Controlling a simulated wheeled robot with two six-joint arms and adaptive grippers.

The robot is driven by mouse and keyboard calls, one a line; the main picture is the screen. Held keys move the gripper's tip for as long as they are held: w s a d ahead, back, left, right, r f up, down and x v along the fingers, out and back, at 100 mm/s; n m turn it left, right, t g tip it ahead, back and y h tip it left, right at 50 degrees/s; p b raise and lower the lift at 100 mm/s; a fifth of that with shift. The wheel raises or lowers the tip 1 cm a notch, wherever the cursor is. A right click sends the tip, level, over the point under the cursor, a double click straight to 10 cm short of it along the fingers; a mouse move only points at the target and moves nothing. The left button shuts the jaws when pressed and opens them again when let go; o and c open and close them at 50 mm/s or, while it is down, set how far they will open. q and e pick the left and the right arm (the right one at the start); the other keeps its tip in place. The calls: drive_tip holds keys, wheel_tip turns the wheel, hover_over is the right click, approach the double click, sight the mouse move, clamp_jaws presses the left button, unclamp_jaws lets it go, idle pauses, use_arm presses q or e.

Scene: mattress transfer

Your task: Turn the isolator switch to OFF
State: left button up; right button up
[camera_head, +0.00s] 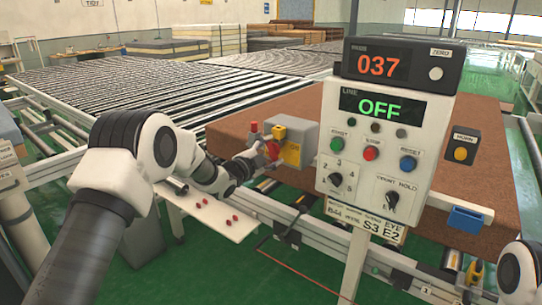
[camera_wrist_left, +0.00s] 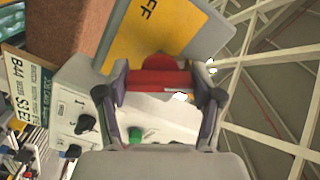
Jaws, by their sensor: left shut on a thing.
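The isolator switch is a grey box (camera_head: 303,134) with a yellow plate (camera_head: 291,154) and a red handle (camera_head: 273,149), left of the control panel. My left gripper (camera_head: 262,157) is at the red handle. In the left wrist view, the fingers (camera_wrist_left: 166,88) are closed around the red handle (camera_wrist_left: 158,79), one finger on each side. The yellow plate (camera_wrist_left: 150,32) shows behind it with the letters "FF"; the rest of its lettering is out of frame. My right gripper is not in view; only part of that arm shows at the lower right.
The control panel (camera_head: 372,150) has several buttons and knobs, and its LINE display (camera_head: 381,106) reads OFF in green. A counter (camera_head: 381,65) above reads 037. A brown mattress (camera_head: 465,190) lies behind the panel. A small white shelf (camera_head: 215,215) with red pieces is below my left arm.

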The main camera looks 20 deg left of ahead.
use_arm(q)
drive_tip(key=n, duration=1.1)
drive_tip(key=shift+n+p, duration=0.3)
drive_tip(key=shift+n, duration=0.1)
idle(0.3)
drive_tip(key=o, duration=1.2)
drive_tip(key=shift+c, duration=0.2)
drive_tip(key=v, duration=1.2)
